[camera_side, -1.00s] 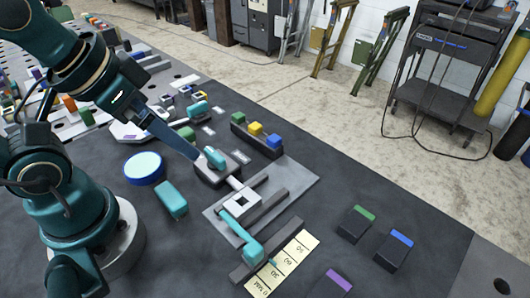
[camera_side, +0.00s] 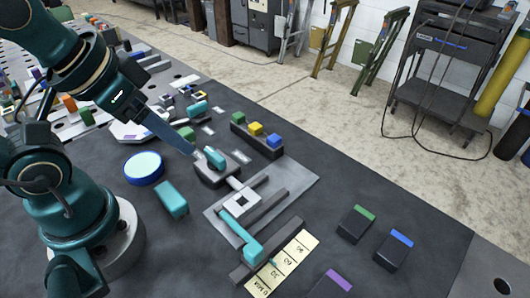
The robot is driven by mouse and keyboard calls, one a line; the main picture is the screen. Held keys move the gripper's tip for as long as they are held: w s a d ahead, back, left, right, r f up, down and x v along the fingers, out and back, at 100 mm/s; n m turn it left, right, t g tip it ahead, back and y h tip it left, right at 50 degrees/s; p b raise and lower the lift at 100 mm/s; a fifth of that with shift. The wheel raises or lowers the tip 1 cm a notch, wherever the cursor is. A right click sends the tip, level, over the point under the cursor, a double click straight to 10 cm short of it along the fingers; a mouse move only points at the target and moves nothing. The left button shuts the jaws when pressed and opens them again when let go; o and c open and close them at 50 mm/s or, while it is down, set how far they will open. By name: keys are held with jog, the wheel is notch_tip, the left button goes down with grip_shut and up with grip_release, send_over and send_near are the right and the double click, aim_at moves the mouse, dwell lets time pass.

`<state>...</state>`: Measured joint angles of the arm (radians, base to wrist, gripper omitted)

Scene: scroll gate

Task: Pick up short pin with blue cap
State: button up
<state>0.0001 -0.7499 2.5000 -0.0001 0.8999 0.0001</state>
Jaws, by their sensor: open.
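The blue-capped pin (camera_side: 274,141) stands at the right end of a dark rack (camera_side: 249,140). Beside it in the rack are a yellow-capped pin (camera_side: 255,128) and a green-capped pin (camera_side: 238,118). Only the caps show clearly, so I cannot tell the pin lengths. My gripper (camera_side: 193,152) is at the end of the long grey-blue link, left of the rack and apart from it. It is open, and I see nothing held in it. Its fingers are too small to make out against the dark fixture.
A grey plate (camera_side: 297,186) with a teal-handled slide mechanism (camera_side: 238,228) lies in front of the rack. Blocks with green (camera_side: 357,223), blue (camera_side: 394,250) and purple stripes lie at right.

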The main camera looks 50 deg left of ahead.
dwell(0.3)
jog(key=w+r+m, duration=0.6)
jog(key=m, duration=0.3)
jog(key=m+g, duration=0.5)
jog(key=m, duration=0.4)
send_over(274, 138)
notch_tip(274, 138, down, 10)
jog(key=shift+w+f, duration=0.1)
jog(key=shift+w, duration=0.05)
jog(key=shift+g, duration=0.3)
notch_tip(274, 138, down, 8)
jog(key=shift+r, duration=0.25)
jog(key=shift+f, duration=0.45)
grip_shut()
